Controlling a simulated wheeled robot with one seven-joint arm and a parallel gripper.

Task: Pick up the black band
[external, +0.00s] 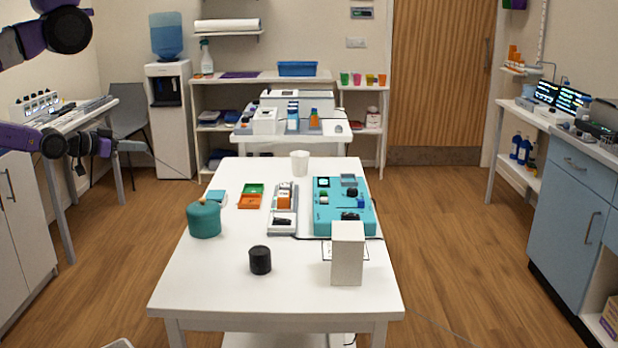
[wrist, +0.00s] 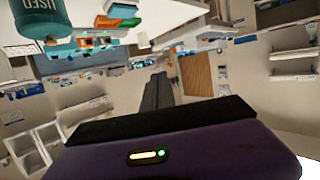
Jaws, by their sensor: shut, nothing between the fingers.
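I cannot clearly make out a black band. Small dark items (external: 350,216) lie on the teal board (external: 322,222) on the white table, and one of them may be the band, but they are too small to tell. A plain black cylinder (external: 260,260) stands upright nearer the table's front. In the external view my arm is at the left edge, away from the table top. My gripper shows in the wrist view (wrist: 160,78) with its dark fingers together and nothing between them.
The white table (external: 205,285) also holds a teal lidded pot (external: 204,220), orange and green trays (external: 250,201), a white cup (external: 300,163) and a white box (external: 347,255) in front of the board. The table's front left is clear. A cabinet (external: 20,225) stands at left.

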